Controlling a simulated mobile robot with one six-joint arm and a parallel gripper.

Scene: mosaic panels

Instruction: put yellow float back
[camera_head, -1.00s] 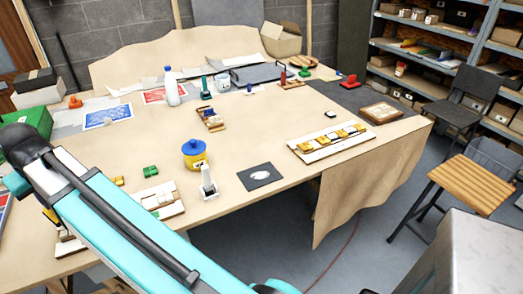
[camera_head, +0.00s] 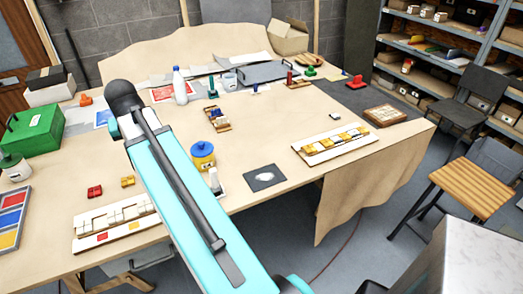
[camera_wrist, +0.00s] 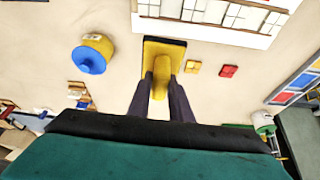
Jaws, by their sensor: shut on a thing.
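In the wrist view my gripper (camera_wrist: 161,84) is shut on the handle of the yellow float (camera_wrist: 160,50). The float has a yellow plate with a dark edge and a yellow handle between my fingers. It shows above the tabletop; whether it touches the table I cannot tell. A white-tiled panel (camera_wrist: 220,12) lies just past it, and a blue-lidded yellow pot (camera_wrist: 95,53) stands to its left. In the head view my forearm hides the gripper and the float; the pot (camera_head: 203,155) shows right of the arm.
A yellow piece (camera_head: 127,181) and red pieces (camera_head: 95,192) lie near the tiled panel (camera_head: 85,246). A green case (camera_head: 38,132) and a colour tray (camera_head: 12,217) stand at left. A dark square (camera_head: 265,178) and a long tile panel (camera_head: 318,153) lie right. Bare table surrounds them.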

